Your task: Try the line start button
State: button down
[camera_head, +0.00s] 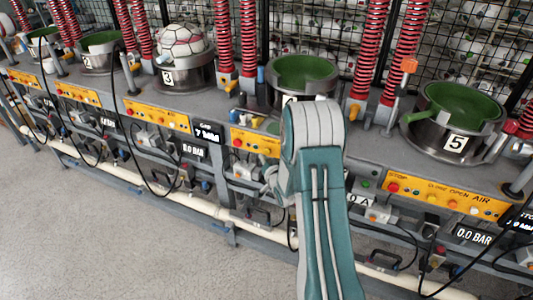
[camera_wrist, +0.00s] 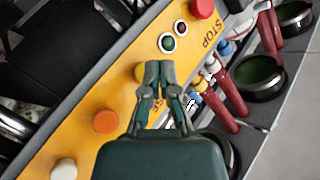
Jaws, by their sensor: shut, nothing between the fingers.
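A yellow control panel (camera_wrist: 70,125) fills the middle of the wrist view. It carries a red STOP button (camera_wrist: 201,8), a small green round light or button (camera_wrist: 168,43), a small dark red one (camera_wrist: 181,28), a yellow button (camera_wrist: 140,72), an orange button (camera_wrist: 106,121) and a white button (camera_wrist: 64,169). No label reading line start is legible. My gripper (camera_wrist: 160,66) is shut and empty, its tips over the panel beside the yellow button and short of the green one; contact cannot be told. In the head view my arm hides most of the gripper.
Several press stations line the bench, including a green-lined bowl marked 5 (camera_head: 458,108) and a bowl (camera_head: 303,76) behind my arm. A ball (camera_head: 181,40) sits on station 3. Red coiled hoses (camera_head: 222,40) rise between them. The floor (camera_head: 90,240) in front is clear.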

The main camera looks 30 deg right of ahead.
jog(key=shift+a, duration=0.1)
dwell(0.7)
jog(key=shift+w+d+r, duration=0.1)
jog(key=shift+w+d, duration=0.1)
jog(key=shift+d, duration=0.15)
jog(key=shift+w+d, duration=0.3)
jog(key=shift+d, duration=0.05)
dwell(0.9)
jog(key=shift+s+a, duration=0.55)
jog(key=shift+a, duration=0.1)
dwell(0.3)
jog(key=s+a, duration=0.1)
jog(key=a, duration=0.1)
jog(key=s+a, duration=0.2)
dwell(0.4)
